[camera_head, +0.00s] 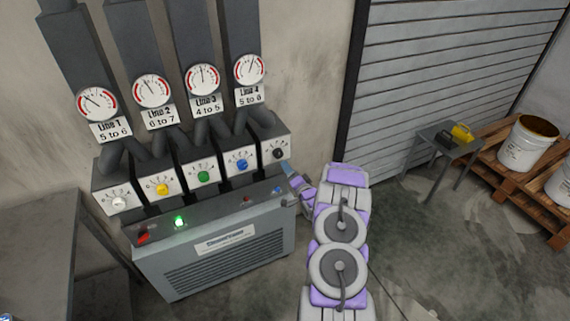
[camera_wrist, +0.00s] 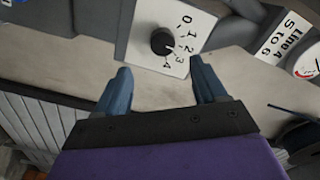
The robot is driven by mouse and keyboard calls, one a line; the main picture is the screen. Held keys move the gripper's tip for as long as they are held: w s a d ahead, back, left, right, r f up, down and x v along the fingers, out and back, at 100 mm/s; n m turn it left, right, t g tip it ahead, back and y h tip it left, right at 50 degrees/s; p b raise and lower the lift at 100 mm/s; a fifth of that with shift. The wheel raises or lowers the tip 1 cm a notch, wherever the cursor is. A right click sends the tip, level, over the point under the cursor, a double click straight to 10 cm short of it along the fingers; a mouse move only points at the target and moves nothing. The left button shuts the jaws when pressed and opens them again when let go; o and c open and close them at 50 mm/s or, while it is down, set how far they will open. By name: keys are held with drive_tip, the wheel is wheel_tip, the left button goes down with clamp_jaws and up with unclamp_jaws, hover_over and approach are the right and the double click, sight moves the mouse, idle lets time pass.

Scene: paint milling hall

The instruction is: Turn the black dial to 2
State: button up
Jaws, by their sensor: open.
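The black dial (camera_head: 278,153) is on the rightmost white panel of the machine. In the wrist view the black dial (camera_wrist: 162,42) shows close up on its white plate (camera_wrist: 150,14), with the numbers 0 to 4 around one side. A pale mark on the dial appears to lie on its side toward 3 and 4, but I cannot read the setting surely. My gripper (camera_wrist: 162,82) is open and empty; its two blue fingers are spread, with the dial beyond their tips and apart from them. In the head view my gripper (camera_head: 290,176) is just below and right of the dial.
White, yellow (camera_head: 162,188), green (camera_head: 203,177) and blue (camera_head: 242,165) dials sit to the left, under several gauges. The grey cabinet (camera_head: 220,262) stands below. A shutter (camera_head: 440,80) and a small table (camera_head: 445,140) are at right.

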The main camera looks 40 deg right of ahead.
drive_tip(key=v, duration=0.8)
drive_tip(key=shift+p, duration=0.35)
drive_tip(key=shift+d, duration=0.1)
drive_tip(key=w+a+r+n+g+y, duration=0.2)
drive_tip(key=w+a+r+n+g, duration=0.3)
drive_tip(key=a+r, duration=0.15)
drive_tip(key=s+a+r+n+g+b, duration=0.1)
drive_tip(key=s+a+r+n+g, duration=0.35)
drive_tip(key=a+r, duration=0.5)
drive_tip(key=s+a+r+n+g, duration=0.1)
drive_tip(key=s+a+r+g, duration=0.2)
drive_tip(key=s+a, duration=0.5)
drive_tip(key=s+a+r+n+g+y, duration=0.1)
drive_tip(key=s+a, duration=0.7)
drive_tip(key=s, duration=0.9)
drive_tip(key=s+a+r+n+g+y, duration=0.1)
drive_tip(key=s+a+r+n+g, duration=0.2)
drive_tip(key=s, duration=0.9)
drive_tip(key=a+r+g+b, duration=0.1)
drive_tip(key=a+r+g, duration=0.1)
drive_tip(key=a+r, duration=0.1)
drive_tip(key=shift+s+a+g, duration=0.35)
drive_tip(key=shift+a, duration=0.55)
drive_tip(key=shift+w, duration=0.15)
